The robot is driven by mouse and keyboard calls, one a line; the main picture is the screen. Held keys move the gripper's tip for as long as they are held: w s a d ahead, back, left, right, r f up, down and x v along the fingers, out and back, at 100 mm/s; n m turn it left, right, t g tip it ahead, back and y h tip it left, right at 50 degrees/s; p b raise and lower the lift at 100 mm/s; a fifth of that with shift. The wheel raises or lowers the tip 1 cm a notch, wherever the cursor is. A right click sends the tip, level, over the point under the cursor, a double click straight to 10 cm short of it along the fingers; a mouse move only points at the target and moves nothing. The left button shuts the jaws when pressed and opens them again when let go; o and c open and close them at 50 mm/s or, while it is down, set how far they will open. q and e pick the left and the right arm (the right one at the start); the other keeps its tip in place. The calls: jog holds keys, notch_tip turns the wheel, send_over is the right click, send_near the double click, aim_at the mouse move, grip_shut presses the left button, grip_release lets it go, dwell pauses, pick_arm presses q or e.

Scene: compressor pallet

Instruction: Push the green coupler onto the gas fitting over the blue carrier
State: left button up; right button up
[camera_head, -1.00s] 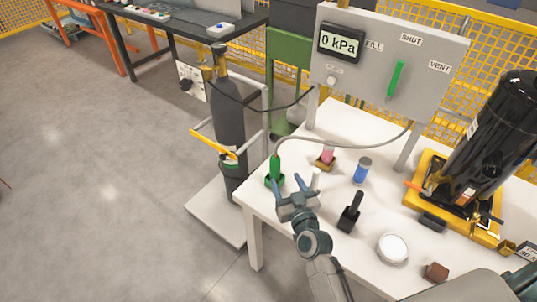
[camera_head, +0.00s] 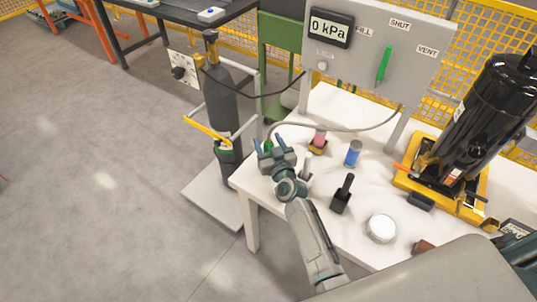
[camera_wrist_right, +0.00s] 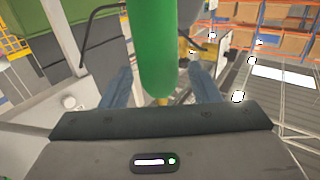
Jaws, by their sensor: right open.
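The green coupler (camera_wrist_right: 158,45) fills the upper middle of the right wrist view, upright between my right gripper's fingers. In the head view it is mostly hidden behind my right gripper (camera_head: 268,143), with only a sliver of green showing. The right gripper is open, with one blue-grey finger on each side of the coupler; I cannot tell whether they touch it. A blue cylinder (camera_head: 353,153) stands on the white table, right of the gripper. I cannot make out the gas fitting or surely tell a blue carrier. My left gripper is not in view.
A red-topped piece (camera_head: 319,136), a black-handled tool (camera_head: 343,193) and a round white tin (camera_head: 381,228) stand on the table (camera_head: 310,232). A hose curves behind them. The black compressor (camera_head: 493,110) sits on a yellow pallet at right. A grey gas cylinder (camera_head: 221,105) stands left.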

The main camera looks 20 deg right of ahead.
jog(key=shift+r, duration=0.1)
grip_shut()
